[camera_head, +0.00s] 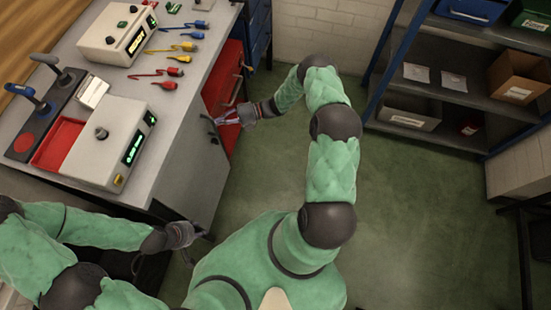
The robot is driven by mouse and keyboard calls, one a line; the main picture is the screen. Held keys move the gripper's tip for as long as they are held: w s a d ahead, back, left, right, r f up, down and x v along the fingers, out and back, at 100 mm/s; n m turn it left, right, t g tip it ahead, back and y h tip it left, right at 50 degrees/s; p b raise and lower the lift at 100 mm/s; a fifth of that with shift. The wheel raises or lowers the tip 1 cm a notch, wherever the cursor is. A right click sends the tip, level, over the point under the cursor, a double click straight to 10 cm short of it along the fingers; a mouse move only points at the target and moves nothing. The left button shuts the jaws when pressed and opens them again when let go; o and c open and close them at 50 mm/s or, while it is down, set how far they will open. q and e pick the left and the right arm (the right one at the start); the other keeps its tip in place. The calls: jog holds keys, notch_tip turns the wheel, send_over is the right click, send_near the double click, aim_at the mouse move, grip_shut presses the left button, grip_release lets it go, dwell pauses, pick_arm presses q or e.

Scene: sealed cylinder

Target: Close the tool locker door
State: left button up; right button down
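The tool locker door (193,172) is a grey panel at the side of the workbench. Small dark fittings (212,138) sit near that edge. My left gripper (192,246) is low, near the door's near bottom corner. Its fingers are small and dark, and their opening is unclear.
The workbench (85,75) carries white instruments, a red tray (58,145) and several coloured leads. Blue drawers (260,35) stand beyond the locker. A shelf unit (460,100) with boxes is at the right. The green floor (410,220) between is clear.

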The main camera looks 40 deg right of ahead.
jog(key=shift+w+a, duration=0.35)
jog(key=shift+w, duration=0.1)
jog(key=shift+w+r, duration=0.1)
jog(key=shift+w, duration=0.1)
jog(key=shift+d+r, duration=0.1)
jog(key=shift+d, duration=0.25)
jog(key=v, duration=1.1)
jog(key=shift+s+d+f, duration=0.2)
jog(key=shift+s, duration=0.25)
